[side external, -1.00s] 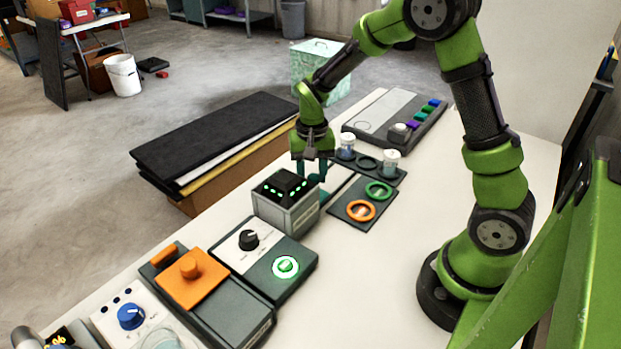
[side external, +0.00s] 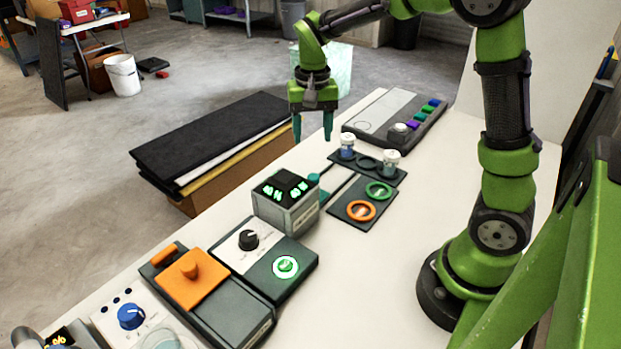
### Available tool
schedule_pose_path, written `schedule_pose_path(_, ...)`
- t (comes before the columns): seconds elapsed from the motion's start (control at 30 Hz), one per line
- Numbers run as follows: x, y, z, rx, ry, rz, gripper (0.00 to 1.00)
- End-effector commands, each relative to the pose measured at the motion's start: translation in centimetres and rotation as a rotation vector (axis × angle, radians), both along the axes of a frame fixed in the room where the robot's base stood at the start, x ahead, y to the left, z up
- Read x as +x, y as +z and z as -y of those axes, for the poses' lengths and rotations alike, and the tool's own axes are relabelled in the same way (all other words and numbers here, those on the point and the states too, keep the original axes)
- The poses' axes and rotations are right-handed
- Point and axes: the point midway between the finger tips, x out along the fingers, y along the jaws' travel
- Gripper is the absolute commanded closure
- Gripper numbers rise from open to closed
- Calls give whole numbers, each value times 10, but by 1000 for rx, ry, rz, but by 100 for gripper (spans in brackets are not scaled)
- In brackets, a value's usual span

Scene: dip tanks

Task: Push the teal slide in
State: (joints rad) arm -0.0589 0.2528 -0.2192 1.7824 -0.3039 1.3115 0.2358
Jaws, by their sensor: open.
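The teal slide shows in the side view as a small teal knob (side external: 314,178), close against the back right side of a grey box (side external: 287,205). A pale, dark-edged strip (side external: 343,181) lies just to its right. The box partly hides the slide, so I cannot tell its full shape. The box has a dark top with lit green characters, too small to read surely. My gripper (side external: 312,138) is open and empty, its teal fingers pointing down. In the picture it hangs above the knob, apart from it.
A dark plate with an orange ring (side external: 361,210) and a green ring (side external: 379,190) lies right of the box. Two white-capped jars (side external: 347,147) (side external: 391,161) stand in a dark rack behind it. A dial panel (side external: 249,240) and an orange sliding plate (side external: 190,278) lie in front.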

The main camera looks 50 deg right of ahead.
Motion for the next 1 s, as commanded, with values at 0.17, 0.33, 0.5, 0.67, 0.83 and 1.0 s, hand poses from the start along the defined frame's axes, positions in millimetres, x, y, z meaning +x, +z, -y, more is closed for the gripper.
schedule_pose_path(0.17,1,35,0,0,0,3,44)
schedule_pose_path(0.33,0,51,0,0,2,1,44)
schedule_pose_path(0.5,0,55,0,1,1,-1,44)
schedule_pose_path(0.67,0,55,0,1,1,-1,44)
schedule_pose_path(0.83,3,50,0,-4,34,17,44)
schedule_pose_path(1.0,-20,44,-18,35,153,104,44)
